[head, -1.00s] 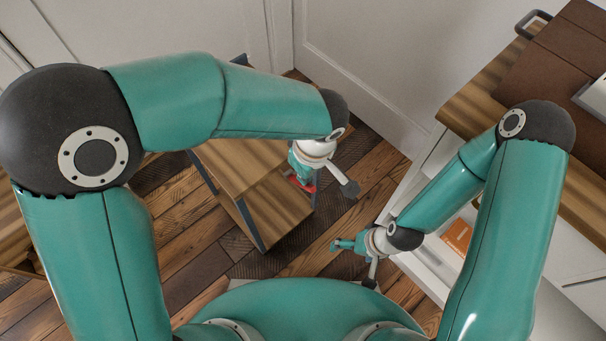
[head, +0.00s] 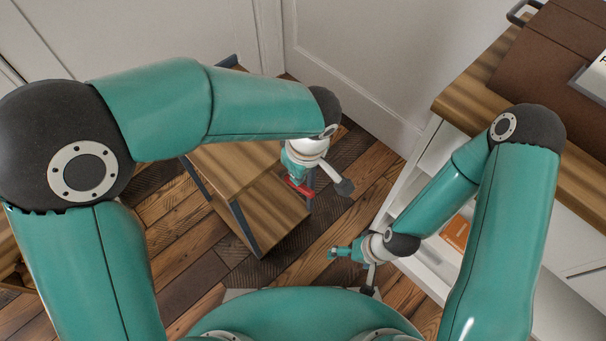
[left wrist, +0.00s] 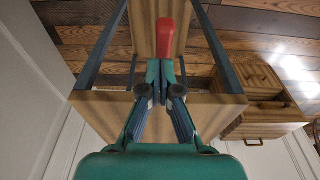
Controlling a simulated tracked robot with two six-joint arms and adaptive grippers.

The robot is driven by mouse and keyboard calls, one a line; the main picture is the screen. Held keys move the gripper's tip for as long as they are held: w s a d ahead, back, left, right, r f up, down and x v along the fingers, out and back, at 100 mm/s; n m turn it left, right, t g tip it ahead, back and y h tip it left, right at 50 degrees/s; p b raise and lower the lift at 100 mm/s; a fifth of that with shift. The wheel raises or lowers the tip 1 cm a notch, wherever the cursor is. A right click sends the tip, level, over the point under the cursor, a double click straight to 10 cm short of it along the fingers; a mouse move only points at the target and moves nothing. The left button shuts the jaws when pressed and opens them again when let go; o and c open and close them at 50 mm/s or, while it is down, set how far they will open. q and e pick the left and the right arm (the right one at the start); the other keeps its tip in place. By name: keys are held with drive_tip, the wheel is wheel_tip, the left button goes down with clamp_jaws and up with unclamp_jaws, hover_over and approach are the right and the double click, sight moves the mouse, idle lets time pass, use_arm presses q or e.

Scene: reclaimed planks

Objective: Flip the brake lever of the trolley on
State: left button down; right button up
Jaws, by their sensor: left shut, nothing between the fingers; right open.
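The trolley (head: 268,206) has wooden shelves and a dark blue-grey metal frame, and stands left of centre in the head view. Its red brake lever (head: 300,187) is at the trolley's right side. In the left wrist view the lever (left wrist: 166,38) shows just beyond the fingertips. My left gripper (head: 294,168) is shut and empty beside the lever. Its closed fingertips (left wrist: 160,68) overlap the lever's lower end in the wrist view; I cannot tell whether they touch it. My right gripper (head: 336,252) is open and empty, low in front of the white cabinet.
A white cabinet with a wooden top (head: 480,85) stands at the right, with a brown case (head: 545,62) on it and an orange item (head: 455,232) on a lower shelf. White walls close off the back. Plank floor (head: 355,175) is clear between trolley and cabinet.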

idle(0.3)
use_arm(q)
drive_tip(key=r+p, duration=0.2)
drive_tip(key=r, duration=0.1)
drive_tip(key=w+a+r, duration=0.1)
drive_tip(key=shift+w+r+p, duration=0.1)
drive_tip(key=shift+r+p, duration=0.05)
drive_tip(key=shift+p, duration=0.25)
drive_tip(key=s+d+r+p, duration=0.1)
drive_tip(key=s+d+r, duration=0.4)
drive_tip(key=s, duration=0.1)
drive_tip(key=shift+d, duration=0.35)
drive_tip(key=shift+s, duration=0.1)
